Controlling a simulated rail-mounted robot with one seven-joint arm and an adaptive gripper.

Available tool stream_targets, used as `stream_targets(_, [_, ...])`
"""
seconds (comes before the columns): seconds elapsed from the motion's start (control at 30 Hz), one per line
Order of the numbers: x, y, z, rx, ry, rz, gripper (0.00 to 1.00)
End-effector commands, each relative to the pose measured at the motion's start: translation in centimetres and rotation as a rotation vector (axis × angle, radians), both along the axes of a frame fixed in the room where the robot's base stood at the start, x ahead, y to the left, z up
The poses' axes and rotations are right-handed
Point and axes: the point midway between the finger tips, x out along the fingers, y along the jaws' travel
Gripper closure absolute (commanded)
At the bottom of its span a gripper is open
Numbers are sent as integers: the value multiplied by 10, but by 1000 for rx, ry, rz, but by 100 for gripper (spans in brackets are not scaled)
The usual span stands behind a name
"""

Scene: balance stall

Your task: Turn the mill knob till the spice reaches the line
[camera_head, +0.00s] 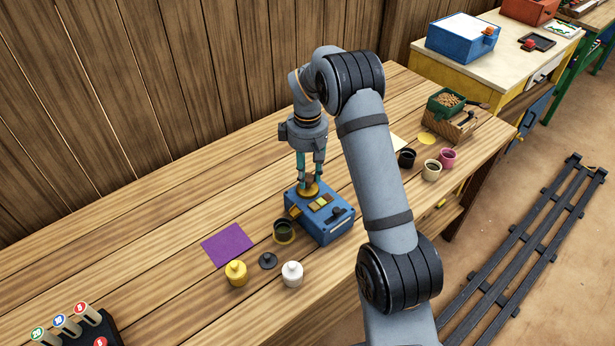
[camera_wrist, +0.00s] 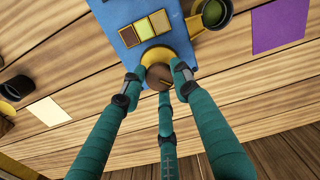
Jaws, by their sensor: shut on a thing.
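The mill is a blue box (camera_head: 322,228) on the wooden bench, with small coloured panels on its top. It also shows in the wrist view (camera_wrist: 122,20). Its round knob (camera_wrist: 158,76) is brown on a yellow disc, at the box's back edge. My gripper (camera_head: 308,187) points down over the knob, and its fingers are shut around it. In the wrist view the fingertips (camera_wrist: 157,78) touch or nearly touch the knob's sides. A dark cup (camera_head: 282,227) with green contents stands by the box's left side. I cannot make out a fill line.
A purple sheet (camera_head: 227,245), a yellow pot (camera_head: 236,273), a black lid-like piece (camera_head: 267,261) and a white pot (camera_head: 292,273) lie left and in front. Several small cups stand right, near a green container (camera_head: 445,103). My arm crosses the bench's front right.

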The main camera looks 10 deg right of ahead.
Motion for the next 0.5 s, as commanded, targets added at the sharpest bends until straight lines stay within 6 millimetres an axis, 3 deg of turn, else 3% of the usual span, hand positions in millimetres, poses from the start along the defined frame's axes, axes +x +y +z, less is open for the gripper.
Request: stream_targets(0.5, [0,0,0,-1,-1,-209,96])
